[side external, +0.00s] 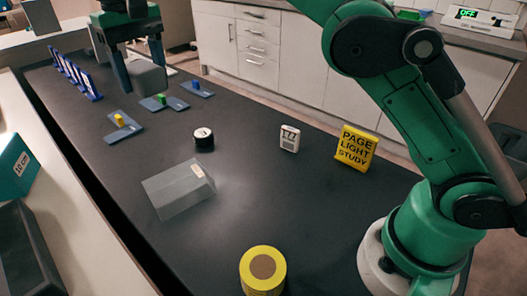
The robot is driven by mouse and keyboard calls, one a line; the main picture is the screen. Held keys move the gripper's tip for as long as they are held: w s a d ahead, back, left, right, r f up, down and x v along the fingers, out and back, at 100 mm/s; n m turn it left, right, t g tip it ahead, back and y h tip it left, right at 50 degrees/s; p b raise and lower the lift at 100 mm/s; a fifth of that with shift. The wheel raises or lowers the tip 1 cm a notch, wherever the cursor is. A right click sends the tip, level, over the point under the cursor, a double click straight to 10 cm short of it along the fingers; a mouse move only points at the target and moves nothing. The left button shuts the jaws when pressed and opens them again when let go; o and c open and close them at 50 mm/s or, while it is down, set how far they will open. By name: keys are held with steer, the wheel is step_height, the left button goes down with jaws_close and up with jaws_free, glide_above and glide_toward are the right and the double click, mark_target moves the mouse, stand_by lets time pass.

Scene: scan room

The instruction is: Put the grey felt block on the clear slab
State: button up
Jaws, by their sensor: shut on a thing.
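The grey felt block (149,79) is between the fingers of my gripper (140,72) at the upper left of the side external view. My gripper is shut on it and appears to hold it above the far part of the dark table. The clear slab (176,190) lies on the table left of centre, nearer the camera than the gripper. The fingers partly hide the block's left side.
Blue plates with yellow (120,121), green and blue pieces lie near the gripper. A white timer-like box (289,141), a yellow sign (355,148) and a yellow roll (263,270) stand on the dark table (255,205).

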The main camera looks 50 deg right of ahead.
mark_target(177, 181)
step_height(177, 181, down, 19)
steer(key=shift+d+f, duration=0.1)
stand_by(0.4)
steer(key=shift+f, duration=0.1)
steer(key=o, duration=1.2)
steer(key=shift+o, duration=0.2)
step_height(177, 181, up, 11)
steer(key=s+d+r+t, duration=0.2)
steer(key=s+d+r, duration=0.1)
steer(key=d+r, duration=0.15)
steer(key=s+d+f+t, duration=0.5)
steer(key=s+d, duration=0.4)
steer(key=s, duration=0.2)
steer(key=shift+s+d+f, duration=0.15)
steer(key=shift+s+f, duration=0.05)
steer(key=shift+f, duration=0.45)
